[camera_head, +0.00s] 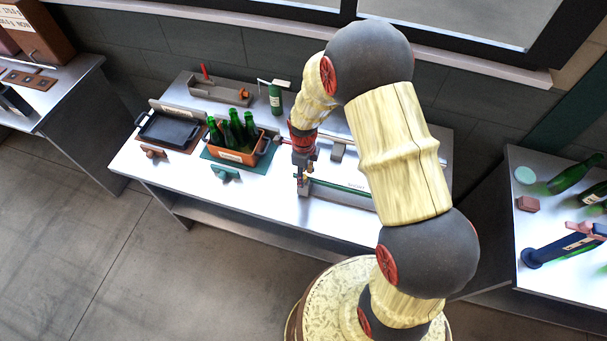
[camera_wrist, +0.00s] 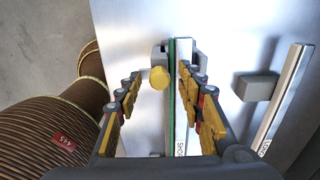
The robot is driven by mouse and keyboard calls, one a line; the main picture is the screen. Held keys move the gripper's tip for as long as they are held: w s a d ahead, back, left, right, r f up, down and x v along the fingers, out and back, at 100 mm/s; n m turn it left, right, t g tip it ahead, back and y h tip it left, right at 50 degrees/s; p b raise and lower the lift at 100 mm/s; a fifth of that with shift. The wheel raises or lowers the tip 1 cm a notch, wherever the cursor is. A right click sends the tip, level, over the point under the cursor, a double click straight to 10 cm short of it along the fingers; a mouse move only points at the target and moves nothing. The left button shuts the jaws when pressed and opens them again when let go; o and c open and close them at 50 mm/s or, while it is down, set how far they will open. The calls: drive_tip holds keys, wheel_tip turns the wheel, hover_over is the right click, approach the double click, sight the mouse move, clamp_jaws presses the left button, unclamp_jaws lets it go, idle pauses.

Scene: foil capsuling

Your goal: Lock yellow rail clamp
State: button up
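The yellow clamp knob (camera_wrist: 159,77) shows in the wrist view, on a grey block at the far end of a rail (camera_wrist: 181,110) with a green strip and a label that seems to read SHORT. My gripper (camera_wrist: 160,84) is open, its yellow-padded fingers spread to either side of the knob and rail. I cannot tell whether a finger touches them. In the head view my gripper (camera_head: 302,176) points down at the left end of the rail (camera_head: 340,194) on the middle table. The knob is mostly hidden by the gripper there.
A second rail (camera_wrist: 283,100) with a grey block (camera_wrist: 256,87) lies to the right in the wrist view. On the table, an orange crate (camera_head: 237,157) holds green bottles, beside a dark tray (camera_head: 168,131). A green bottle (camera_head: 275,97) stands behind. The table's front left is mostly clear.

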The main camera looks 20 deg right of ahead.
drive_tip(key=shift+f, duration=0.1)
drive_tip(key=shift+c, duration=1)
drive_tip(key=c, duration=0.7)
clamp_jaws()
